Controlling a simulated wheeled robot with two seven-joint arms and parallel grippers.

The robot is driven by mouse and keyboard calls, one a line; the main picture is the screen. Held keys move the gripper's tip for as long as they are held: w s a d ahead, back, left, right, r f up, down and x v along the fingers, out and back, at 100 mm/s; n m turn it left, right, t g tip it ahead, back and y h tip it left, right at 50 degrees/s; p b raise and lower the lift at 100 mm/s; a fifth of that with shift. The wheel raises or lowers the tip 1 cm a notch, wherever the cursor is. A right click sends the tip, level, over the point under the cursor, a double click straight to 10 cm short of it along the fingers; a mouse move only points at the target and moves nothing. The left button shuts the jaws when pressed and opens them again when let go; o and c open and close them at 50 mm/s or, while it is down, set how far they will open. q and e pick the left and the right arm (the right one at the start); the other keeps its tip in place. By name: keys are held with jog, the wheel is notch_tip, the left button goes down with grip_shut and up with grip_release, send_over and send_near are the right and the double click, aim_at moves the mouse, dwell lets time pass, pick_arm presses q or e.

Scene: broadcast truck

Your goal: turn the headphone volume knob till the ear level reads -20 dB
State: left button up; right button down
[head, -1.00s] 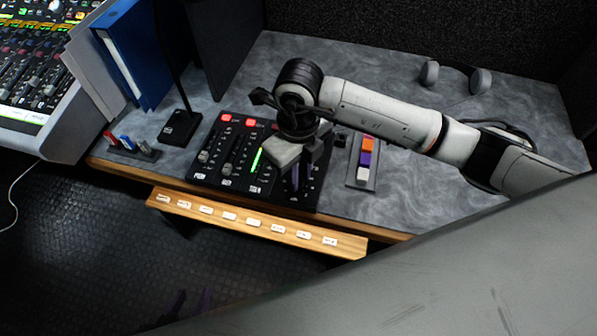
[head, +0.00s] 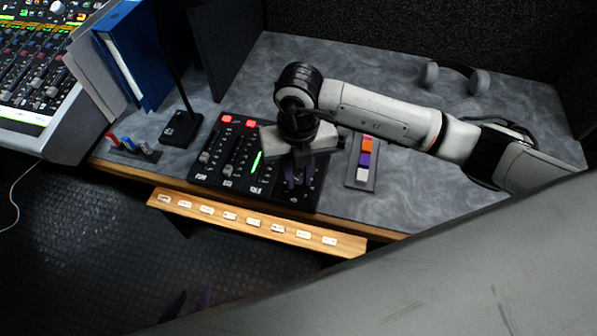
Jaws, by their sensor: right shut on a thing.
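The black control panel (head: 233,158) lies on the desk with red buttons, faders and a lit green level bar (head: 256,163). My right gripper (head: 298,178) points down over the panel's right part, its purple fingers shut on the headphone volume knob. The knob itself is hidden by the fingers and gripper body. The level's number is too small to read. My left gripper (head: 190,303) shows only as two dark purple fingertips, spread apart and empty, low over the dark floor.
A plate with orange, purple and white blocks (head: 364,163) lies right of the panel. Headphones (head: 455,78) rest at the back. A lamp base (head: 181,129), blue binder (head: 133,55) and mixing desk (head: 35,80) stand left. A wooden ledge (head: 255,222) with labels runs along the front.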

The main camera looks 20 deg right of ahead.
aim_at(299, 180)
jog(key=m+p, duration=0.1)
jog(key=m, duration=0.3)
jog(key=shift+w+r+m, duration=0.1)
jog(key=shift+m, duration=0.2)
dwell(0.3)
jog(key=c, duration=1.6)
grip_release()
notch_tip(299, 180, up, 10)
jog(key=shift+r, duration=0.15)
